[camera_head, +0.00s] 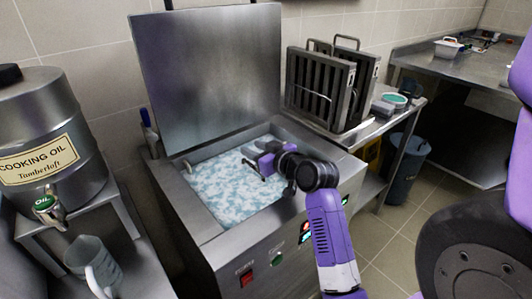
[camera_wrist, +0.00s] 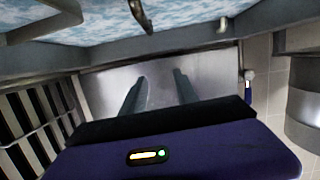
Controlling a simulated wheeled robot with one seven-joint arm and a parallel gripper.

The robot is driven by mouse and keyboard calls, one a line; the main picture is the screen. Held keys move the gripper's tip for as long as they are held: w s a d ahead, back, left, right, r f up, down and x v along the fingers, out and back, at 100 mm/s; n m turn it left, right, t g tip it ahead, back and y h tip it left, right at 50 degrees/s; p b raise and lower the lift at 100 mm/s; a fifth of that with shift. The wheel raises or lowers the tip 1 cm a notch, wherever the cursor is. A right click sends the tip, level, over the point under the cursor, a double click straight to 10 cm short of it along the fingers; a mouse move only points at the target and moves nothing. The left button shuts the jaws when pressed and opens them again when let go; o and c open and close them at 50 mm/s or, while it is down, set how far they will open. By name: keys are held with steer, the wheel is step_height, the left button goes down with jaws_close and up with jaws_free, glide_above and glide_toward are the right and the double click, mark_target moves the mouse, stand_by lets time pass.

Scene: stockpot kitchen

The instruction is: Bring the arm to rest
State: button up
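My gripper (camera_head: 258,162) is at the end of my purple and black arm, above the foamy, pale blue-white liquid (camera_head: 225,190) in the steel fryer (camera_head: 218,233). In the wrist view its two fingers (camera_wrist: 158,90) stand apart, with only the grey metal lid (camera_wrist: 105,92) visible between them. The gripper looks empty. The raised lid also shows in the head view (camera_head: 210,75), behind the gripper. A thin dark metal piece shows just below the gripper; I cannot tell whether they touch.
A cooking oil drum (camera_head: 45,125) and a clear jug (camera_head: 92,262) are at the left. A blue bin (camera_head: 407,170) stands on the floor at the right, near clear tiled floor.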

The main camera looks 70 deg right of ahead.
steer(key=v, duration=0.7)
steer(key=shift+p, duration=0.3)
steer(key=shift+s+f, duration=0.1)
